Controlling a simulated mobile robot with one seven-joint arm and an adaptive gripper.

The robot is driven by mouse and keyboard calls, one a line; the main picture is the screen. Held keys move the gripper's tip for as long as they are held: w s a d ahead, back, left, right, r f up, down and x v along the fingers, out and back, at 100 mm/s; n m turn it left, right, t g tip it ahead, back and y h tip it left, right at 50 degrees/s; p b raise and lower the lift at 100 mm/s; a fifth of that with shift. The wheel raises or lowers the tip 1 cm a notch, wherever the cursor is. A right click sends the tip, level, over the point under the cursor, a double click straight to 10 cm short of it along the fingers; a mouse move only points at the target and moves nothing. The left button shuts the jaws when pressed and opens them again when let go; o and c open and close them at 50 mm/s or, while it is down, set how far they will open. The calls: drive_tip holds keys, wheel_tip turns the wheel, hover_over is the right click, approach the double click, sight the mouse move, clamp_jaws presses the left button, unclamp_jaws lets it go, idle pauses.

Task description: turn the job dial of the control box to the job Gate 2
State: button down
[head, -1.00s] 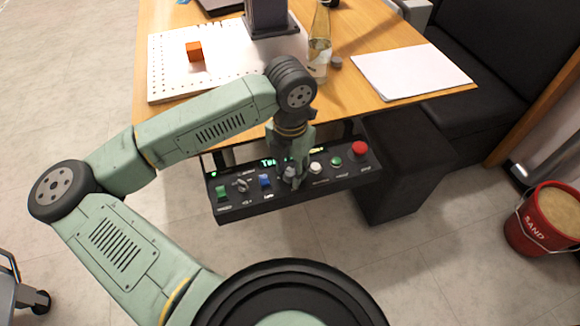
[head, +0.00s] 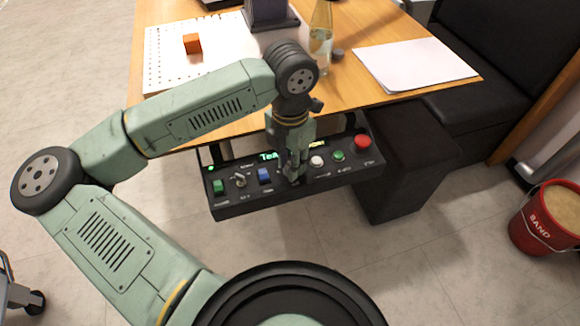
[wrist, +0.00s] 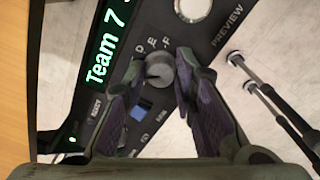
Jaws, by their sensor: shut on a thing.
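The black control box (head: 245,206) hangs at the table's front edge. Its green display (wrist: 103,47) reads "Team 7" in the wrist view, with one more character cut off beside it. The grey job dial (wrist: 160,66) shows there with the letters D, E and F beside it. My gripper (wrist: 161,72) is shut on the dial, one finger on each side. In the head view my gripper (head: 293,176) points down at the panel and hides the dial and part of the display.
Near the dial are a blue button (head: 264,175), a toggle switch (head: 240,180) and a white button (head: 317,161). A green button (head: 338,156) and a red button (head: 362,141) lie farther right. A bottle (head: 321,40) stands on the table behind my arm.

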drive_tip(key=m+b, duration=0.2)
drive_tip(key=b, duration=0.1)
drive_tip(key=shift+f+m+b, duration=0.25)
drive_tip(key=shift+m+b, duration=0.05)
drive_tip(key=shift+r+m+b, duration=0.2)
drive_tip(key=shift+m+b, duration=0.5)
drive_tip(key=c, duration=1.3)
unclamp_jaws()
drive_tip(key=shift+r, duration=0.1)
wheel_tip(320, 180, up, 12)
